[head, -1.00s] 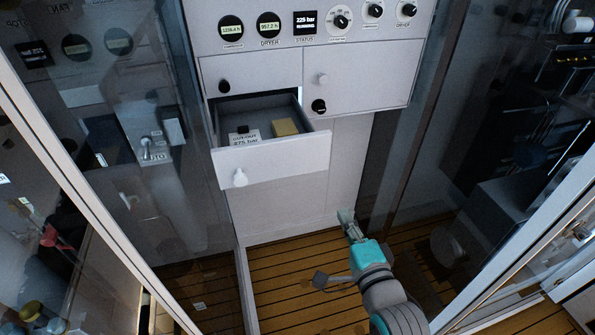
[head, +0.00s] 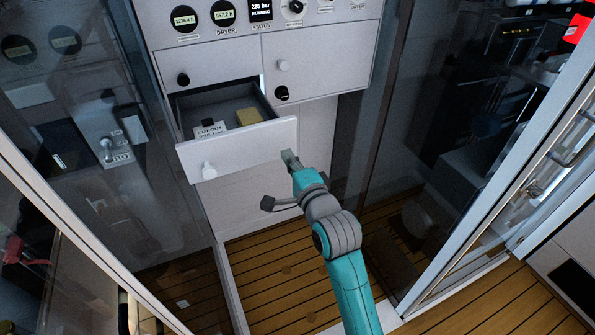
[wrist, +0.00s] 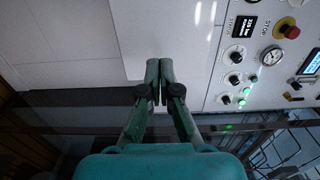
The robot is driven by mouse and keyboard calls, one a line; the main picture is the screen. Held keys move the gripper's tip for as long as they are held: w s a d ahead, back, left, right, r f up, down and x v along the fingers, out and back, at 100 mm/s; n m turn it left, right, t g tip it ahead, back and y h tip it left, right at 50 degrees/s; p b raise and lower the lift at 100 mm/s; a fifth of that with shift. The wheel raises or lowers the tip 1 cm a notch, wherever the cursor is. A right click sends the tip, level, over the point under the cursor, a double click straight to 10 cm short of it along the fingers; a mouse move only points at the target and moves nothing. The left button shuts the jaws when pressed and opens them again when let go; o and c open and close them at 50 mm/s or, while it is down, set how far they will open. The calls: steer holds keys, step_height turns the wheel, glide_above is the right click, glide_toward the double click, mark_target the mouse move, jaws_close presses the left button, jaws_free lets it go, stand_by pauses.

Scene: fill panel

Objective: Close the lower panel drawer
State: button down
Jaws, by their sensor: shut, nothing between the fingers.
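The lower panel drawer is pulled out, with its white front (head: 245,152) standing away from the panel and its dark inside open at the top. Inside lie a yellow block (head: 248,117) and a labelled card (head: 209,130). My gripper (head: 289,156) is shut and empty, close to the right end of the drawer front; whether it touches cannot be told. The wrist view shows its closed fingertips (wrist: 159,68) before pale panel surfaces.
The white panel (head: 320,75) above carries gauges, a status display (head: 260,10) and dark knobs. Glass partitions stand to the left and right. A white door frame (head: 490,185) runs along the right. The slatted wooden floor (head: 275,275) is clear below the drawer.

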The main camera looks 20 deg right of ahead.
mark_target(280, 143)
steer(key=shift+w, duration=1.7)
